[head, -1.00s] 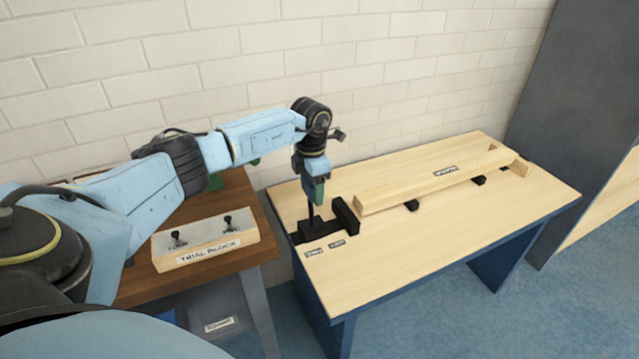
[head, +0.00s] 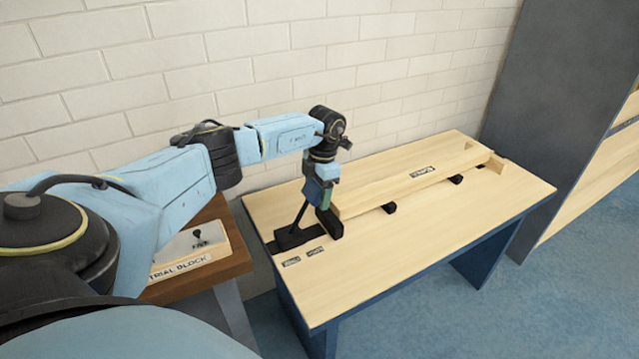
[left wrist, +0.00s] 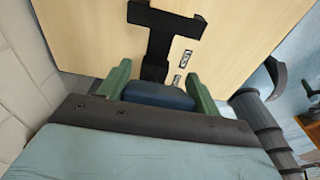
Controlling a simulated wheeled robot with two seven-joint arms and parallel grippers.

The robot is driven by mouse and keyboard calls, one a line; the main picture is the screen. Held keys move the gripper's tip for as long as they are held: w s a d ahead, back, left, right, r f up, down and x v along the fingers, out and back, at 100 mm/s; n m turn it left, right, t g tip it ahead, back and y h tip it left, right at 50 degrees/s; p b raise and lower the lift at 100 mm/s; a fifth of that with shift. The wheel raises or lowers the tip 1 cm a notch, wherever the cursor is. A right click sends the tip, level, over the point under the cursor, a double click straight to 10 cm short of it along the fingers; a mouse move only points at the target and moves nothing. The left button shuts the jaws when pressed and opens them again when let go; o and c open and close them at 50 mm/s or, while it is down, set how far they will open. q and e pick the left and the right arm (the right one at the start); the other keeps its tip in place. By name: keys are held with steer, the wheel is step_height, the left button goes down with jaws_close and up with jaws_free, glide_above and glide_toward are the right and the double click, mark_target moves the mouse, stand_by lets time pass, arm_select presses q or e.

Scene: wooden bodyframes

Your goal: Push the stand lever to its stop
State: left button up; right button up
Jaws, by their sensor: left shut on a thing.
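The stand lever (head: 299,217) is a thin dark rod rising from a black base (head: 290,239) at the left end of the light wooden table. It leans to the right. My left gripper (head: 321,197) is at its top, shut on its blue grip. In the left wrist view, the green fingers hold the blue grip (left wrist: 158,95) between them, with the black T-shaped stand (left wrist: 160,40) beyond. A black end block (head: 330,222) stands close to the near end of the wooden beam (head: 400,187); whether they touch is unclear. My right gripper is not in view.
Small dark supports (head: 389,208) show beside the beam. A trial block (head: 185,255) sits on a brown side table at left. A brick wall stands behind and a grey cabinet (head: 555,80) at right.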

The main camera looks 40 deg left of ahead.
arm_select(q)
steer(key=shift+d+f, duration=0.15)
steer(key=o, duration=1.4)
steer(key=shift+w, duration=0.1)
step_height(320, 180, up, 8)
steer(key=p, duration=0.7)
steer(key=shift+w, duration=0.4)
